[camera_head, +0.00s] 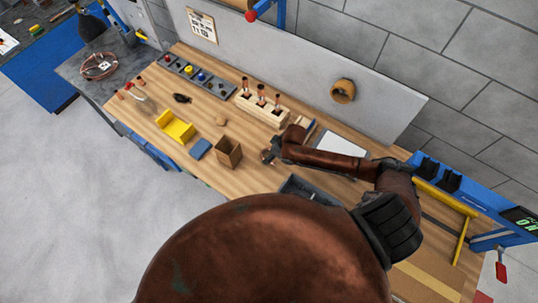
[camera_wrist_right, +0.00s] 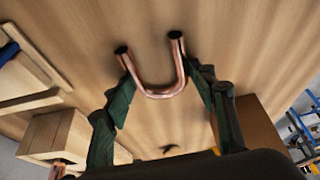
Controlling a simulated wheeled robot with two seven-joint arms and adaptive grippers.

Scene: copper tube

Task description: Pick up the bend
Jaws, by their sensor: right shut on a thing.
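The bend is a U-shaped copper tube (camera_wrist_right: 160,94) in the right wrist view, with its two dark open ends pointing to the far side. My right gripper (camera_wrist_right: 158,80) is shut on it, with one dark green finger on each side of the U. Bare wood lies behind the bend; I cannot tell how high it is above the bench. In the head view my right gripper (camera_head: 272,150) is over the bench, between the brown box and the wooden rack. The bend is too small there to make out clearly. My left gripper is in neither view.
A wooden rack (camera_head: 255,110) with upright copper pieces stands behind the gripper. An open brown box (camera_head: 229,153) is to its left, near a blue pad (camera_head: 200,149) and a yellow block (camera_head: 175,128). A dark tray (camera_head: 305,190) lies in front.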

